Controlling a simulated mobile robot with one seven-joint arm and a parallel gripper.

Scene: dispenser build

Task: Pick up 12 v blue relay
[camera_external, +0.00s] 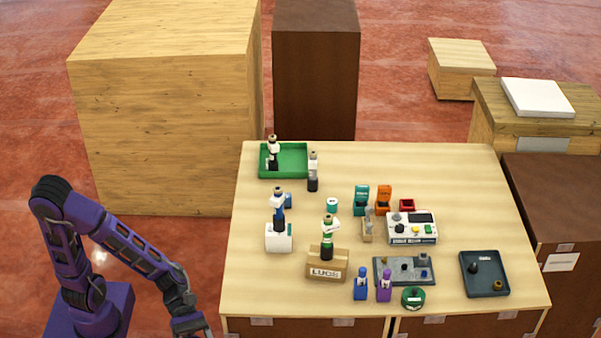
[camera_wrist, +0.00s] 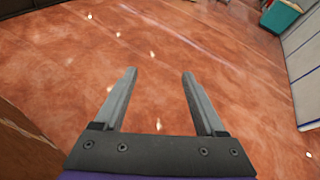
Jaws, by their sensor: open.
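Several small blue things stand on the wooden table (camera_external: 450,175) in the external view, and I cannot tell which one is the 12 v blue relay. One blue block (camera_external: 287,199) is at the left behind a dark-and-white bottle-like part. A blue holder (camera_external: 361,290) stands near the front edge. A tiny blue piece (camera_external: 424,274) lies on a grey tray (camera_external: 385,278). My gripper (camera_wrist: 160,73) is open and empty in the wrist view, above the red floor. In the external view it is low, left of the table's front corner and apart from everything on the table.
A green tray (camera_external: 302,160) is at the back left. A cardboard LUGS box (camera_external: 327,268), a white meter (camera_external: 412,228) and a dark tray (camera_external: 470,285) crowd the middle and front. A large wooden crate (camera_external: 160,130) stands behind my arm. The table's back right is clear.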

